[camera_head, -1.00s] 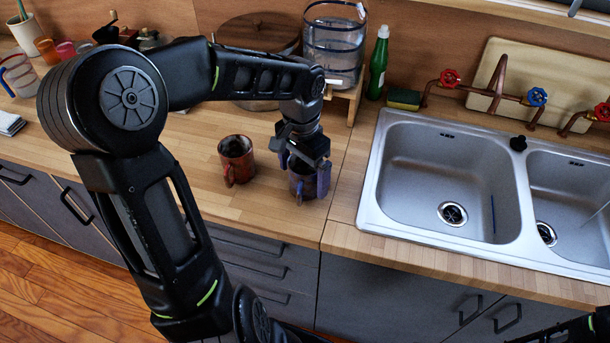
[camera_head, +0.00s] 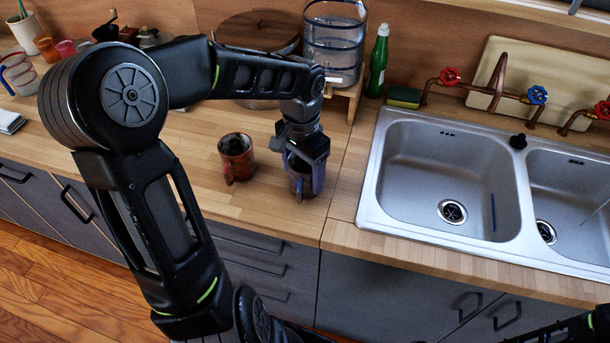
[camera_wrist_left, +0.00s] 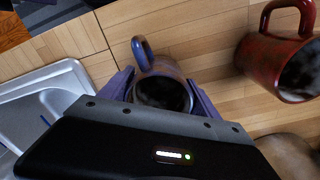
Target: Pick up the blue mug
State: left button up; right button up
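The blue mug (camera_head: 301,185) stands upright on the wooden counter, left of the sink, with dark contents or a dark inside. My left gripper (camera_head: 305,172) reaches down over it with one purple finger on each side. In the left wrist view the mug (camera_wrist_left: 160,92) sits between the two fingers of the gripper (camera_wrist_left: 162,95), which appear to touch its sides; its handle points up and away. The gripper looks shut on the mug, and the mug appears still on the counter. Only part of my right arm shows at the lower right corner; its gripper is not visible.
A red-brown mug (camera_head: 237,158) stands close to the left of the blue one. A steel double sink (camera_head: 365,190) lies to the right. A glass water container (camera_head: 334,45), a large pot (camera_head: 262,35) and a green bottle (camera_head: 379,62) stand behind. Counter in front is clear.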

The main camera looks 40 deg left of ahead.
pick_arm(q)
jog(key=c, duration=1.1)
jog(key=shift+r, duration=0.15)
jog(key=shift+c, duration=0.2)
notch_tip(320, 180, up, 10)
jog(key=b, duration=0.1)
dwell(0.3)
